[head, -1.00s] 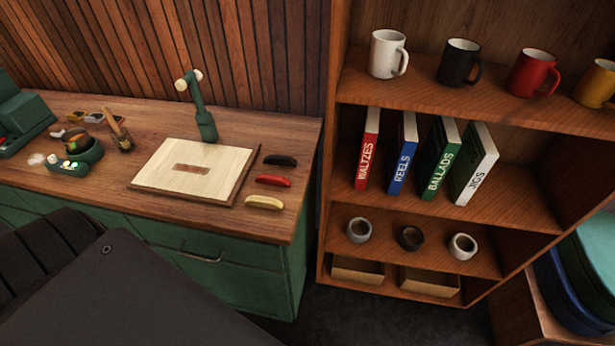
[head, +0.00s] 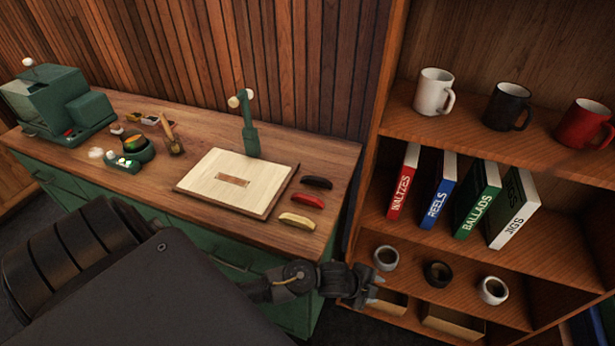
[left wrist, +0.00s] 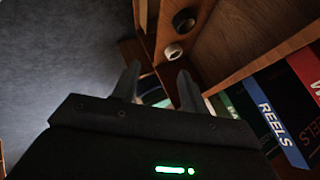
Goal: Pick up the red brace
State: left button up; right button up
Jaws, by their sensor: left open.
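The red brace (head: 307,200) lies on the wooden counter (head: 335,165), to the right of the pale board. It lies between a black brace (head: 317,182) and a yellow brace (head: 297,221). My left gripper (head: 370,287) is open and empty at the lower middle of the head view. It is below and right of the braces, off the counter's edge, in front of the lower shelves. In the left wrist view its two fingers (left wrist: 158,88) stand apart with nothing between them. The red brace does not show in the left wrist view. My right gripper is in neither view.
The pale board (head: 235,180) and a green lamp-like stand (head: 249,135) are left of the braces. A bookcase (head: 395,120) with mugs, books and small round pots stands right of the counter, close to my left gripper. A green machine (head: 65,100) is far left.

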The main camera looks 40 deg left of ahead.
pick_arm(q)
jog(key=w+d+r+m+h, duration=0.2)
jog(key=w+d+r+m, duration=0.15)
jog(key=r+m, duration=0.35)
notch_tip(320, 180, up, 19)
jog(key=m+g+y+p, duration=0.1)
jog(key=m+g+y, duration=0.6)
jog(key=m, duration=1.9)
send_over(301, 195)
notch_tip(301, 195, down, 5)
jog(key=shift+s+d+r+p, duration=0.1)
jog(key=shift+s+p, duration=0.05)
jog(key=shift+p, duration=0.15)
jog(key=shift+f, duration=0.65)
jog(key=shift+f+p, duration=0.1)
jog(key=shift+p, duration=0.25)
jog(key=f+p, duration=0.1)
jog(key=f, duration=0.1)
jog(key=f+p, duration=0.1)
jog(key=f, duration=0.2)
jog(key=shift+w, duration=0.2)
grip_shut()
